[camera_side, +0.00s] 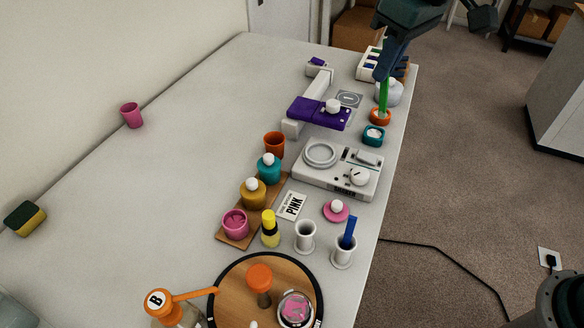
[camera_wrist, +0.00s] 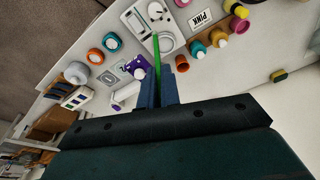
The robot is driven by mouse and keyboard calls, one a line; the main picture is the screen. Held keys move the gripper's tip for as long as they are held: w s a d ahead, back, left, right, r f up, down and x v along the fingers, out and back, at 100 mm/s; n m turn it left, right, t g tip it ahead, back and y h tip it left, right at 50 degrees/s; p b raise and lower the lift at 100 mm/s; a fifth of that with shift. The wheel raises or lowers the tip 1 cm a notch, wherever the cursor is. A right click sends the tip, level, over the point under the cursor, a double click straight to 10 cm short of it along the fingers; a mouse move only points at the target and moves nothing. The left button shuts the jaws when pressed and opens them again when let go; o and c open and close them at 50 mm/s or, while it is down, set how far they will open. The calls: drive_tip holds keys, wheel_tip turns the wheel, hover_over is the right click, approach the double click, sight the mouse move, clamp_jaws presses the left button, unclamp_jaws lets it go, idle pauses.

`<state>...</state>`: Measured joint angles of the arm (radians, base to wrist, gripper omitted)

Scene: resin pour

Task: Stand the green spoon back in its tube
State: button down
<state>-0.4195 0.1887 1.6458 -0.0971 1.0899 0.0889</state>
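My gripper (camera_side: 384,76) is at the far right end of the table in the side view, shut on the green spoon (camera_side: 383,98). The spoon points down, its lower end lining up with an orange-rimmed jar (camera_side: 380,119); I cannot tell the gap between them. In the wrist view, the green spoon (camera_wrist: 157,56) sticks out from between my gripper's fingers (camera_wrist: 157,82). A white tube (camera_side: 305,238) stands empty near the front of the table. Beside it, another white tube (camera_side: 342,255) holds a blue spoon (camera_side: 349,233). Neither tube is clear in the wrist view.
A white scale (camera_side: 335,178) and a purple-topped device (camera_side: 318,112) stand between my gripper and the tubes. A teal jar (camera_side: 373,136) is near the orange-rimmed one. Bottles and a pink cup stand on a wooden board (camera_side: 232,240). The table's left side is mostly clear.

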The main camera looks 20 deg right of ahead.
drive_tip(key=s+a+n+y, duration=0.15)
drive_tip(key=s+a, duration=0.25)
drive_tip(key=a, duration=0.4)
drive_tip(key=s+a+n, duration=0.2)
drive_tip(key=s+a, duration=0.2)
drive_tip(key=a, duration=0.4)
drive_tip(key=f, duration=0.4)
drive_tip(key=shift+w+d+f, duration=0.15)
drive_tip(key=shift+d+f, duration=0.15)
drive_tip(key=shift+f, duration=0.05)
drive_tip(key=shift+f, duration=0.2)
drive_tip(key=shift+f, duration=5.65)
drive_tip(key=c, duration=1.5)
unclamp_jaws()
drive_tip(key=shift+c, duration=0.2)
